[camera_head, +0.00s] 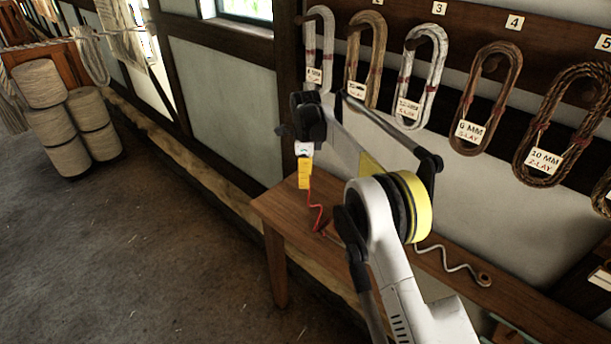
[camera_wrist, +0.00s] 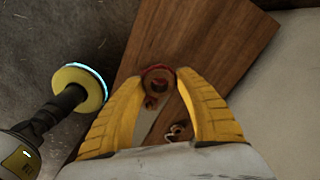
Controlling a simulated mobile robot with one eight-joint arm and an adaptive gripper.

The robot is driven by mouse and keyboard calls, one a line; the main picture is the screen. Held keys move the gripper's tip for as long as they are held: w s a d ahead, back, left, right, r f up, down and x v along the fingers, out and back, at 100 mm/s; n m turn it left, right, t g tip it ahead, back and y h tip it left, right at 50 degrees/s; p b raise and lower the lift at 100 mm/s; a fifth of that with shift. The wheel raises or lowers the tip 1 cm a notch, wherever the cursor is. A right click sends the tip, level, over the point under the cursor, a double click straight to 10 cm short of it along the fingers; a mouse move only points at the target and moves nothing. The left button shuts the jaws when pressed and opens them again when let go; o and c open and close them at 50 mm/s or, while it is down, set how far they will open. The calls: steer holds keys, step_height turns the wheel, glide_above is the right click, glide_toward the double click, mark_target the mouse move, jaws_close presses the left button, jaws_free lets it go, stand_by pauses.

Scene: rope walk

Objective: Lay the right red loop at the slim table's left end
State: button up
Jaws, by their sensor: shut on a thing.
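My gripper (camera_head: 304,186) is shut on the red loop, above the left end of the slim wooden table (camera_head: 285,207). A thin wavy red length (camera_head: 319,212) hangs from below the fingers down towards the tabletop. In the wrist view, the two yellow fingers (camera_wrist: 168,78) close around a red-rimmed ring (camera_wrist: 157,68), with the table's bare wood (camera_wrist: 195,35) beyond. Whether the lower end of the red length touches the table I cannot tell.
A pale wavy cord (camera_head: 455,266) with a ring end lies on the table further right, partly behind my arm. Several labelled rope coils (camera_head: 486,98) hang on the wall above. Spools (camera_head: 65,120) stand on the floor at left. The floor (camera_head: 150,250) before the table is clear.

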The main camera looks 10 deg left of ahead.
mark_target(306, 218)
steer(key=shift+f+b, duration=4.75)
steer(key=shift+f, duration=4.1)
steer(key=o, duration=0.9)
steer(key=shift+r, duration=0.1)
step_height(306, 218, up, 12)
